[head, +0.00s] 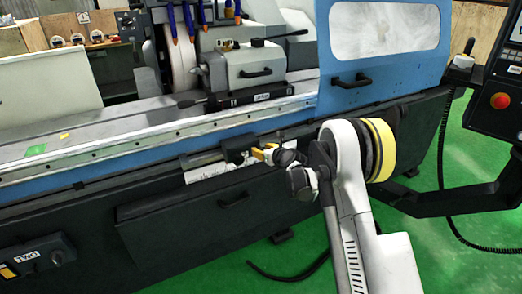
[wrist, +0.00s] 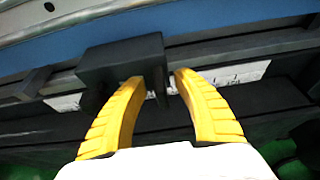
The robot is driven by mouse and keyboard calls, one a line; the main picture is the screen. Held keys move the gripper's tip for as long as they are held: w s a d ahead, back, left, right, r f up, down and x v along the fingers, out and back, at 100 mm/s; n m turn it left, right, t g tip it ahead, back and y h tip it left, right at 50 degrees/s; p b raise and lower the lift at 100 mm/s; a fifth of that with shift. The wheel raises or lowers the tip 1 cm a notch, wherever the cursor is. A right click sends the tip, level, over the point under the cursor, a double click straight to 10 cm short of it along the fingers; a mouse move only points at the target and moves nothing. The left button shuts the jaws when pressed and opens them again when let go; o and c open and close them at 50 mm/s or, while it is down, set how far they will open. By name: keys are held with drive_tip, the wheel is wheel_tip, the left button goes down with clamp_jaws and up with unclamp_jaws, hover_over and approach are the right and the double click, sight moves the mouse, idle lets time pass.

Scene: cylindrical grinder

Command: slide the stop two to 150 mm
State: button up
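A dark block (wrist: 120,62) sits on a rail (wrist: 200,50) along the machine front, and I take it to be the stop; no label on it is readable. It also shows small in the head view (head: 237,147). My gripper (wrist: 158,76) has its two yellow fingers apart at the block's right end. A thin downward flange of the block stands between the fingertips, with a narrow gap on the right finger's side. In the head view my gripper (head: 263,152) is just right of the block. A white scale strip (wrist: 235,75) runs below the rail, its numbers unreadable.
A blue sliding door (head: 385,60) with a window stands above right. A control panel (head: 495,100) with a red button hangs at the right on a dark arm. A drawer-like front with a handle (head: 233,200) lies below the rail. The green floor (head: 305,240) is open in front.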

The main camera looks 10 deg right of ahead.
drive_tip(key=v, duration=1.1)
drive_tip(key=shift+s, duration=0.25)
drive_tip(key=shift+r, duration=0.15)
drive_tip(key=s+a+r+n+g+h, duration=0.1)
drive_tip(key=s+r+n, duration=0.5)
drive_tip(key=s+n, duration=0.25)
drive_tip(key=s+a+r+n+g, duration=0.2)
drive_tip(key=s+r+n, duration=0.45)
drive_tip(key=s, duration=0.25)
drive_tip(key=s+d+f+n+g+h, duration=0.1)
drive_tip(key=s+d+n, duration=0.1)
drive_tip(key=s+n, duration=0.6)
drive_tip(key=s+d+n+g+h, duration=0.1)
drive_tip(key=s+n+h, duration=0.1)
drive_tip(key=s+n, duration=0.7)
drive_tip(key=s, duration=0.8)
drive_tip(key=shift+d+f+g, duration=0.4)
